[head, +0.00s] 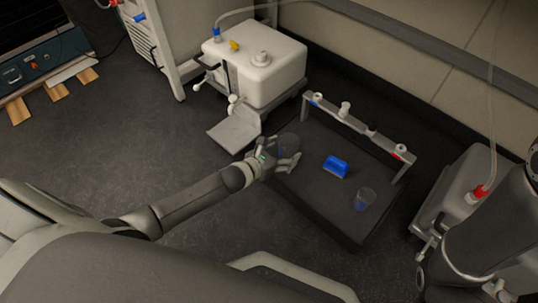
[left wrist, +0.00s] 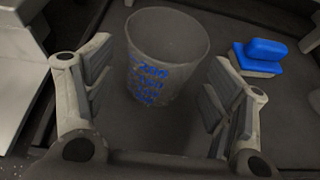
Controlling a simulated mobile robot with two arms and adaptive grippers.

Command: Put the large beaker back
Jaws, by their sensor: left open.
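The large beaker (left wrist: 165,62) is clear grey with blue volume marks and looks empty. It stands upright on the dark tray (left wrist: 285,108), between the spread fingers of my left gripper in the left wrist view. In the head view the beaker (head: 288,143) is faint and partly hidden by my left gripper (head: 286,160), at the left side of the tray. The gripper is open, with a visible gap between the right finger and the beaker. My right gripper does not show clearly; only part of that arm is at the right edge.
A blue-handled block (head: 336,166) and a smaller beaker (head: 365,199) stand on the tray. A grey rack bar (head: 355,126) spans its back. A white tank (head: 256,65) stands behind left. Another container (head: 462,192) with a red cap is at the right.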

